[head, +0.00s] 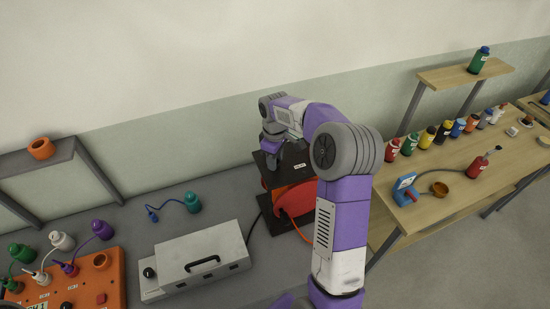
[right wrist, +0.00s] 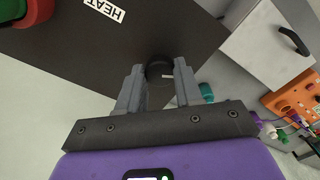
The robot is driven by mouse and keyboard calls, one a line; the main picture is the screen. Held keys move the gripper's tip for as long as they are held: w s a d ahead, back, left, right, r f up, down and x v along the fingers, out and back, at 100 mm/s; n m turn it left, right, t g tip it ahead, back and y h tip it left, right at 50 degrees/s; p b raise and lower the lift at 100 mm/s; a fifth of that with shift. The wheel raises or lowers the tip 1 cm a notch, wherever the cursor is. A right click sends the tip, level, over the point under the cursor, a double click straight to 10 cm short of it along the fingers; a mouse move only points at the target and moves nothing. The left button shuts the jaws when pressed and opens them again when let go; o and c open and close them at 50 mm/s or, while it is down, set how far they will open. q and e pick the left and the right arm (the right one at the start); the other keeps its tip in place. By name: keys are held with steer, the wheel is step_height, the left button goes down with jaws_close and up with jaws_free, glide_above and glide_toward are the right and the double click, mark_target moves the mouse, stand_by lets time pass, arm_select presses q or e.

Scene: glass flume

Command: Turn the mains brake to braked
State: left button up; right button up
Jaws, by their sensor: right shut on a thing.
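A dark plate (head: 290,160) with a small white label sits on top of a red drum (head: 285,198) on the grey bench. The plate (right wrist: 120,40) fills the upper middle of the right wrist view. A small round black knob (right wrist: 160,68) with a pale mark stands at its edge. My right gripper (right wrist: 158,76) is shut on this knob, one finger on each side. In the head view my right gripper (head: 272,156) is over the plate, and the knob is hidden. I cannot tell which setting the knob is at. My left gripper is not in view.
A grey metal box (head: 200,262) with a handle stands left of the drum. An orange panel (head: 100,275) with bottles is further left. A wooden table (head: 435,215) with several coloured bottles is at the right.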

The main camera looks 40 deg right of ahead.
steer(key=m, duration=0.5)
steer(key=shift+m, duration=0.3)
stand_by(0.4)
steer(key=o, duration=1)
steer(key=shift+o, duration=0.2)
step_height(320, 180, up, 8)
steer(key=shift+f, duration=0.15)
steer(key=shift+f, duration=0.1)
